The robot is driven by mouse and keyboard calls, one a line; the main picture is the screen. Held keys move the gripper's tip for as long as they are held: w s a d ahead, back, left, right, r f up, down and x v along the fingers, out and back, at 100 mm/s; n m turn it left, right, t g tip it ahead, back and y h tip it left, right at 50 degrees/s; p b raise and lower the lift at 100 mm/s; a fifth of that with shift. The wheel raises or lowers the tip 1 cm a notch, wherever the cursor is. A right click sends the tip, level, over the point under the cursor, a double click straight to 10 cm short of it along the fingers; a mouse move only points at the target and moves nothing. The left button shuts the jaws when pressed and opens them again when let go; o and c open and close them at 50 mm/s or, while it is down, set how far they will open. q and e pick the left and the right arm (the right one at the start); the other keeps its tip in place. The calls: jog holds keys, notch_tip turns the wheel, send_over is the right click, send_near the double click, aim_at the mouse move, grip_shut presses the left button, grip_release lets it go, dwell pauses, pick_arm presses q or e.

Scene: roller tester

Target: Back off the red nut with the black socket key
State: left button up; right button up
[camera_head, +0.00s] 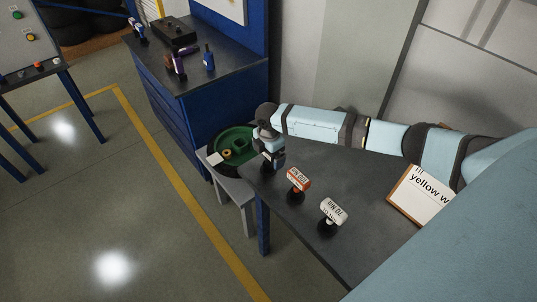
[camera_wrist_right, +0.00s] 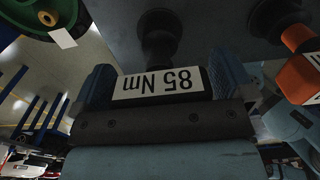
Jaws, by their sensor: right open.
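The black socket key (camera_wrist_right: 160,70) stands on a dark round base and carries a white label reading 85 Nm, upside down in the right wrist view. My right gripper (camera_wrist_right: 170,85) is open, with one blue finger on each side of this key. Whether the fingers touch it I cannot tell. I cannot make out a red nut in either view. My left gripper is not in view.
A red-orange key (camera_head: 298,180) and a white key (camera_head: 332,212) stand on the grey table (camera_head: 370,232). A clipboard (camera_head: 418,195) lies at right. A blue workbench (camera_head: 190,105) stands behind.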

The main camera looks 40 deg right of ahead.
jog(key=c, duration=0.9)
jog(key=shift+c, duration=0.2)
jog(key=shift+r, duration=0.1)
notch_tip(320, 180, up, 20)
jog(key=b, duration=0.1)
